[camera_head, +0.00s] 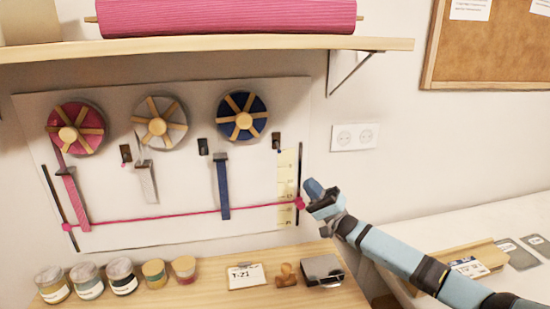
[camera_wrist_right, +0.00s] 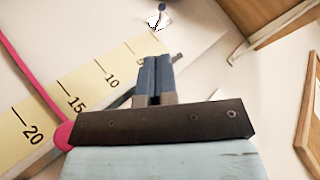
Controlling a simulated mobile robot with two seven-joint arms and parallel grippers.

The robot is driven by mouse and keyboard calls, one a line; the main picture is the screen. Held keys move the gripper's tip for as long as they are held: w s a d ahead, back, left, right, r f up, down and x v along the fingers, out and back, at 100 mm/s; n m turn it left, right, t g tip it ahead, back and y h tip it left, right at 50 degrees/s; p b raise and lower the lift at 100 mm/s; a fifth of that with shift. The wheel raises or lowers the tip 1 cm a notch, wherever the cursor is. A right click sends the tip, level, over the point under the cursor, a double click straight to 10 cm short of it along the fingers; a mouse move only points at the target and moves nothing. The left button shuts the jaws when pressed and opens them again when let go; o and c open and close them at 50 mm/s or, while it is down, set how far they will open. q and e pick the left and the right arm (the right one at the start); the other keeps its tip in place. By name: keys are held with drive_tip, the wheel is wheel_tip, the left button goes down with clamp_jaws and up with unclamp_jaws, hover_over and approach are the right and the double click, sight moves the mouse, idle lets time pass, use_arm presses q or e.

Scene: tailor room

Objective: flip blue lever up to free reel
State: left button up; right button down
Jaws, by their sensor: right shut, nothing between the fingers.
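The blue reel (camera_head: 242,115) hangs on the pale wall panel with a blue ribbon (camera_head: 223,190) below it. A small dark lever mount (camera_head: 277,141) sits just right of that reel; its lever's colour and tilt are too small to tell. In the right wrist view a small blue-grey knob (camera_wrist_right: 162,6) shows at the top, beyond my fingertips; it may be this lever. My right gripper (camera_head: 311,187) is shut and empty, right of the panel's scale and below the mount, apart from it. In the wrist view its closed blue fingers (camera_wrist_right: 157,66) point towards the knob. My left gripper is out of view.
A pink cord (camera_head: 170,216) runs across the panel to a marker by the yellow scale (camera_head: 286,180). Pink (camera_head: 76,128) and white (camera_head: 160,122) reels hang to the left. A shelf (camera_head: 220,46) juts out above. Several jars stand on the wooden table (camera_head: 215,290) below.

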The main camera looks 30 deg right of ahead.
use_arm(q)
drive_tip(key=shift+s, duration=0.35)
use_arm(e)
drive_tip(key=shift+s+r, duration=0.15)
drive_tip(key=p, duration=0.2)
approach(279, 149)
drive_tip(key=w+x, duration=0.1)
drive_tip(key=x, duration=0.4)
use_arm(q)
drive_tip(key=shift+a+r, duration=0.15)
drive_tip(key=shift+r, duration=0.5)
use_arm(e)
drive_tip(key=shift+w+a+r, duration=0.15)
drive_tip(key=shift+w+r, duration=0.05)
drive_tip(key=shift+r, duration=0.2)
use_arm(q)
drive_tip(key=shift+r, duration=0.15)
